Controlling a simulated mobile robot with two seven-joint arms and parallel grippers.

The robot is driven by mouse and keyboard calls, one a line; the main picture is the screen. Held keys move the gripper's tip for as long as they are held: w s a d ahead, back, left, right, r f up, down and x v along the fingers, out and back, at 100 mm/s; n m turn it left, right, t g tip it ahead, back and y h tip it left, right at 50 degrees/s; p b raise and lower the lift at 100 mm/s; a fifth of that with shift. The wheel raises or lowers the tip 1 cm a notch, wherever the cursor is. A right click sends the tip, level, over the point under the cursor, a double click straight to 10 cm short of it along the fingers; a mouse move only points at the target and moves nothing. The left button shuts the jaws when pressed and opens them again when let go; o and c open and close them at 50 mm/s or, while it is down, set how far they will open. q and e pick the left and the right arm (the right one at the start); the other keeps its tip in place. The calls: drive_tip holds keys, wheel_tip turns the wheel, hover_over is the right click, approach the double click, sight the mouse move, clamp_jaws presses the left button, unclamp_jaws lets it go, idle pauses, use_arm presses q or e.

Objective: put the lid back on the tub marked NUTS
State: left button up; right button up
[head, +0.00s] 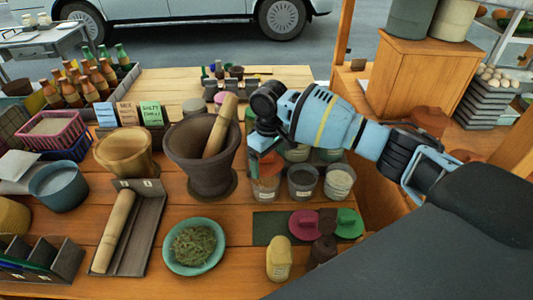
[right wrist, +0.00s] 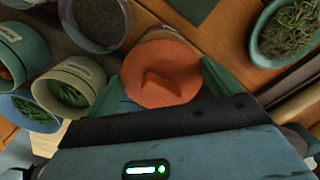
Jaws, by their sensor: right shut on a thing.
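My right gripper (head: 265,160) is over the front left tub of the group. In the right wrist view, its two green fingers (right wrist: 164,80) are shut on a round orange lid (right wrist: 180,70) with a bar handle, one finger on each side. The lid sits on or just above a tub (head: 265,190) with a pale label and orange-brown lower part; I cannot tell whether they touch. The label is too small to read, so I cannot tell which tub is marked NUTS. Beside it stand a dark-filled open tub (head: 302,182) and a pale-filled one (head: 338,182). My left gripper is out of view.
A dark green mat (head: 267,227) holds a pink lid (head: 304,223) and a green lid (head: 348,222). A yellow shaker (head: 279,260) stands in front. The clay mortar (head: 190,150) with its pestle is close left of the gripper. A teal bowl of herbs (head: 195,246) is at the front.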

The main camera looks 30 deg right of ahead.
wheel_tip(320, 180, down, 2)
drive_tip(key=shift+f+b, duration=0.1)
drive_tip(key=shift+b, duration=0.2)
drive_tip(key=shift+f, duration=0.85)
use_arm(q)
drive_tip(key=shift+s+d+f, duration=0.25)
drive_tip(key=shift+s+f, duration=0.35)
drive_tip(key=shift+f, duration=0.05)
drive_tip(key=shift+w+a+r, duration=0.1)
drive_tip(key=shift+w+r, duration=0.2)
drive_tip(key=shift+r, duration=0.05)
use_arm(e)
drive_tip(key=shift+r, duration=0.1)
use_arm(q)
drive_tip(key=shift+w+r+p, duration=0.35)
drive_tip(key=shift+p, duration=0.05)
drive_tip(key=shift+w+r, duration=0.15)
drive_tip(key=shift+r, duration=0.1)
use_arm(e)
drive_tip(key=shift+f, duration=0.2)
idle(0.8)
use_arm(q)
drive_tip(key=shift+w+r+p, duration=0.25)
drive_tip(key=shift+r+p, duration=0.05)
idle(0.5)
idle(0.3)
use_arm(e)
drive_tip(key=o, duration=0.7)
